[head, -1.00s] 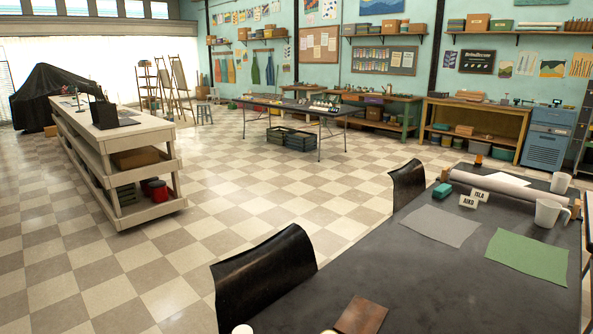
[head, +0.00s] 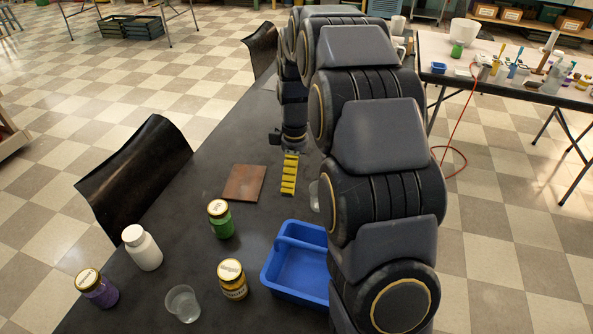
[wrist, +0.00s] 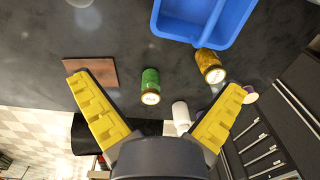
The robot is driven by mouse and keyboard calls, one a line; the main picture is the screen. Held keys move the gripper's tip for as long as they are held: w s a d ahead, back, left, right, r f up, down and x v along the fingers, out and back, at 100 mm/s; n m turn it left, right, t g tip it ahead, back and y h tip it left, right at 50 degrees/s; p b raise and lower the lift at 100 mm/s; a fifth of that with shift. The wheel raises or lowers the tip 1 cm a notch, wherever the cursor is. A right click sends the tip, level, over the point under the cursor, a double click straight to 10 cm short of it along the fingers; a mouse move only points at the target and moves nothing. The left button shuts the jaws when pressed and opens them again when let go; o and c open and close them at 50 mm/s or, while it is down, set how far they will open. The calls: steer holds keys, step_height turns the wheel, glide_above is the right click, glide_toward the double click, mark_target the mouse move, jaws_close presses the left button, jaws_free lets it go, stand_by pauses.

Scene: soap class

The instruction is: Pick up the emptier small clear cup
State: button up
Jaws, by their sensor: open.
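One small clear cup (head: 182,303) stands on the dark table at the near left in the head view. A second clear cup (head: 314,196) is mostly hidden behind my arm, right of the yellow finger. A pale round shape (wrist: 82,3), likely this cup, is cut off at the top edge of the wrist view. I cannot tell how full either cup is. My gripper (wrist: 157,85) is open and empty above the table, its yellow fingers spread wide. In the head view one finger (head: 290,175) shows beside the brown tile, apart from both cups.
A blue divided tray (head: 300,270) stands beside my arm. Around it are a green jar (head: 222,220), a yellow jar (head: 232,280), a white bottle (head: 142,248) and a purple jar (head: 97,288). A brown tile (head: 243,183) lies flat. Black chairs line the left edge.

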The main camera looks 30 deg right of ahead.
mark_target(319, 197)
steer(key=w+d+f+n, duration=0.5)
steer(key=w+d+f, duration=0.2)
steer(key=d+f, duration=0.5)
steer(key=shift+t, duration=0.3)
steer(key=f, duration=0.8)
steer(key=shift+w+a, duration=0.1)
steer(key=shift+w, duration=0.2)
steer(key=c, duration=1.2)
